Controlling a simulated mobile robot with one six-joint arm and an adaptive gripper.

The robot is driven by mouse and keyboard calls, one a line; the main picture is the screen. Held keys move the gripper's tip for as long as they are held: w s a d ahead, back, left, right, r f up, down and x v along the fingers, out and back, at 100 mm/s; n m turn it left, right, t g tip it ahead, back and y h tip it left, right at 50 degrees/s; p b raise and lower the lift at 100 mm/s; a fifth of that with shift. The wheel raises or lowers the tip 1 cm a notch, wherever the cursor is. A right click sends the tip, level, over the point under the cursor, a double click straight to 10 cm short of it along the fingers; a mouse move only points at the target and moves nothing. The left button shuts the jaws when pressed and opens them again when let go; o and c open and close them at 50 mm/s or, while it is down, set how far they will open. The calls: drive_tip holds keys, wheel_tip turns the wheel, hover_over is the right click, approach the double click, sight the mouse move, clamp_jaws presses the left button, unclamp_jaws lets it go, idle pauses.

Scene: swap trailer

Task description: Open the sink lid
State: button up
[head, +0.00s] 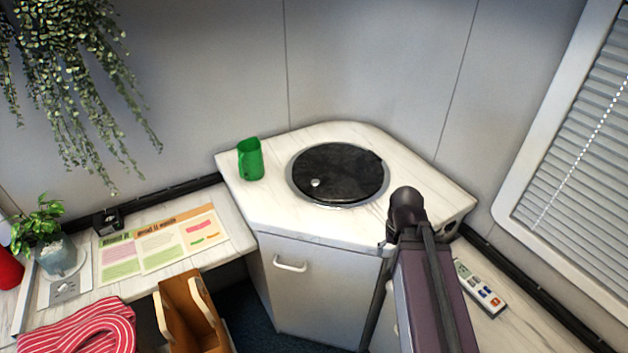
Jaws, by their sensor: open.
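The sink lid (338,172) is a round black disc lying flat and closed in a metal rim (292,188) on the white marbled corner counter (300,222). A small round silver knob (315,183) sits on it, left of centre and towards the near side. The lid covers the basin below. My purple and dark arm rises at the lower right, and its dark top end appears just right of and nearer than the lid. I cannot make out my gripper's fingers in this view. Nothing is seen touching the lid.
A green cup (250,160) stands on the counter left of the lid. Below is a white cabinet with a handle (291,264). A lower desk at left holds a leaflet (158,240) and a potted plant (52,250). A remote (481,290) lies at right. Walls close the corner behind.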

drive_tip(key=w+a+r+m+p, duration=0.1)
drive_tip(key=w+a+r+p, duration=0.3)
drive_tip(key=w, duration=0.3)
drive_tip(key=w+a+r+p, duration=0.4)
drive_tip(key=w, duration=0.3)
wheel_tip(320, 180, up, 7)
drive_tip(key=m+p, duration=0.1)
drive_tip(key=p, duration=0.6)
hover_over(316, 182)
drive_tip(key=shift+a+r, duration=0.1)
drive_tip(key=shift+f, duration=0.2)
wheel_tip(316, 182, down, 13)
drive_tip(key=b, duration=1.3)
drive_tip(key=shift+f+b, duration=0.2)
drive_tip(key=shift+b, duration=0.15)
